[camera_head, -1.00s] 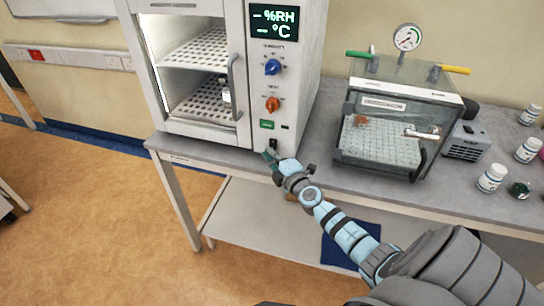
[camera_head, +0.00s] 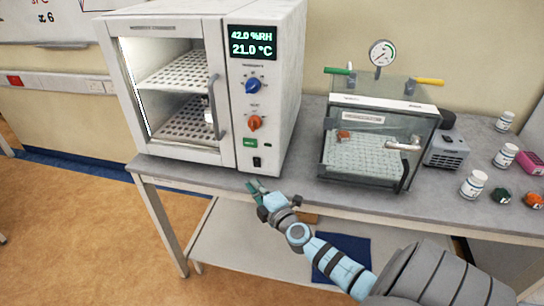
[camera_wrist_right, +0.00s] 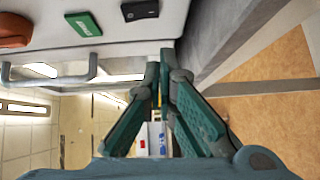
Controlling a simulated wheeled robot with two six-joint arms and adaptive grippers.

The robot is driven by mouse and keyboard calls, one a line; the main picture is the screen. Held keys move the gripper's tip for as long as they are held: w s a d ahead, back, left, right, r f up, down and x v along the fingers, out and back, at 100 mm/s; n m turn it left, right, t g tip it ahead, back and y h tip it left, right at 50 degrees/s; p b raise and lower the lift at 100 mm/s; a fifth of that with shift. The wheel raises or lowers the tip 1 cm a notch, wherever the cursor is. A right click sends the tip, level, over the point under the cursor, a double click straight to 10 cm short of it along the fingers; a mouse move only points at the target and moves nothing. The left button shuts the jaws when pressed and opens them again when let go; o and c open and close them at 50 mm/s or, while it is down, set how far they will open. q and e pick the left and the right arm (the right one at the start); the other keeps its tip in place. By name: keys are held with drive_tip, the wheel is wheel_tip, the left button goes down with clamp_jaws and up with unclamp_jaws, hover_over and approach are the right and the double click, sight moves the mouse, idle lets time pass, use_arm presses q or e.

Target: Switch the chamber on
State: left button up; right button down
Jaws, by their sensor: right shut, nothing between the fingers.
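The chamber (camera_head: 270,150) is a white cabinet with a glass door and two perforated shelves. Its display (camera_head: 252,42) is lit and reads 42.0 %RH and 21.0 °C. A blue knob (camera_head: 254,86), an orange knob (camera_head: 255,122), a green label (camera_head: 250,143) and a black rocker switch (camera_head: 257,162) sit below it. The switch also shows in the right wrist view (camera_wrist_right: 140,10). My right gripper (camera_head: 254,186) is shut and empty, just below and in front of the switch, apart from it. It also shows in the wrist view (camera_wrist_right: 165,56). My left gripper is not in view.
A clear box (camera_head: 365,150) with a gauge (camera_head: 382,53) stands right of the chamber, beside a grey pump (camera_head: 446,151). Several white bottles, such as one (camera_head: 473,184), stand farther right. The bench's front strip (camera_head: 320,197) is clear. A blue item (camera_head: 342,255) lies on the lower shelf.

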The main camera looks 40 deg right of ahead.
drive_tip(key=b+v, duration=0.1)
drive_tip(key=v, duration=0.7)
drive_tip(key=shift+s+f, duration=0.25)
drive_tip(key=shift+f, duration=0.35)
drive_tip(key=s+d+f+m+g, duration=0.1)
drive_tip(key=s+f+m+g, duration=0.2)
drive_tip(key=s+f, duration=0.5)
drive_tip(key=s+d+f+m+g, duration=0.2)
drive_tip(key=s+f+g, duration=0.15)
drive_tip(key=f, duration=0.85)
drive_tip(key=s+d+f+m+g, duration=0.1)
drive_tip(key=s+f+m+g, duration=0.3)
drive_tip(key=f, duration=0.6)
drive_tip(key=s+a+f+m+g+y, duration=0.1)
drive_tip(key=s+a+f+m, duration=0.1)
drive_tip(key=s+a+f, duration=0.2)
drive_tip(key=s+a+f+m+g+y, duration=0.1)
drive_tip(key=s+a+f, duration=0.3)
drive_tip(key=s, duration=0.6)
drive_tip(key=s+a+f+m+g, duration=0.2)
drive_tip(key=s+a+f+g, duration=0.1)
drive_tip(key=s+a, duration=0.4)
drive_tip(key=shift+s+a+f+m+y, duration=0.3)
drive_tip(key=shift+s+a+f+y, duration=0.1)
drive_tip(key=shift+f, duration=0.3)
